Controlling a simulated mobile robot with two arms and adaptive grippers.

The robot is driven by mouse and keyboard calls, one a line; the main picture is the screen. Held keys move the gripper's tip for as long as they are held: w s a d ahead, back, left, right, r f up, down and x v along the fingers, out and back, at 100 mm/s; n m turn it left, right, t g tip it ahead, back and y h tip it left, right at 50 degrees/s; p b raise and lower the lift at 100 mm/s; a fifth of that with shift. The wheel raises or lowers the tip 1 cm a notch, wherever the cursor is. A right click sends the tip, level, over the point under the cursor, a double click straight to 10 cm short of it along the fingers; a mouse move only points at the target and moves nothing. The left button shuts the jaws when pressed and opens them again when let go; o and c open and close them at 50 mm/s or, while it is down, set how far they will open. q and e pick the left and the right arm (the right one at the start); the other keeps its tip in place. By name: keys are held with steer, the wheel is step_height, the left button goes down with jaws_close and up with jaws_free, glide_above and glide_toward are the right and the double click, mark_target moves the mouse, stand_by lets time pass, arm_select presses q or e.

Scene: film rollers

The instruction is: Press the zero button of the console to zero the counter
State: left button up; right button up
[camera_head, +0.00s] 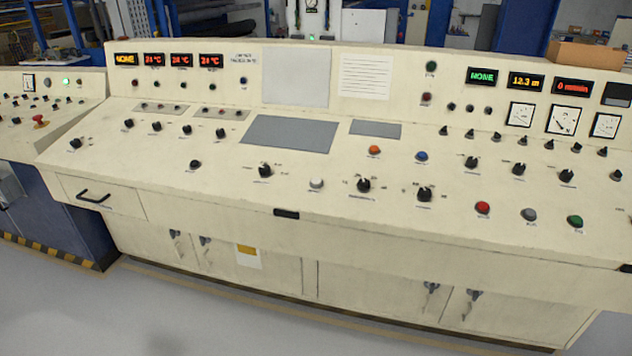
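The cream console (200,265) fills the view, with a sloped desk and an upright back panel. A lit display reads 12.3 m (525,82), and a red one beside it (573,87) appears to read 0 m/min. On the desk are a white button (317,183), an orange button (374,150), a blue button (421,156), a red button (483,208), a grey button (528,214) and a green button (575,221). Their labels are too small to read, so I cannot tell which is the zero button. Neither of my grippers is in view.
Black knobs (363,185) stand among the buttons. A cardboard box (588,55) sits on top of the console at the right. A second console (50,125) adjoins at the left. The grey floor (180,325) in front is clear.

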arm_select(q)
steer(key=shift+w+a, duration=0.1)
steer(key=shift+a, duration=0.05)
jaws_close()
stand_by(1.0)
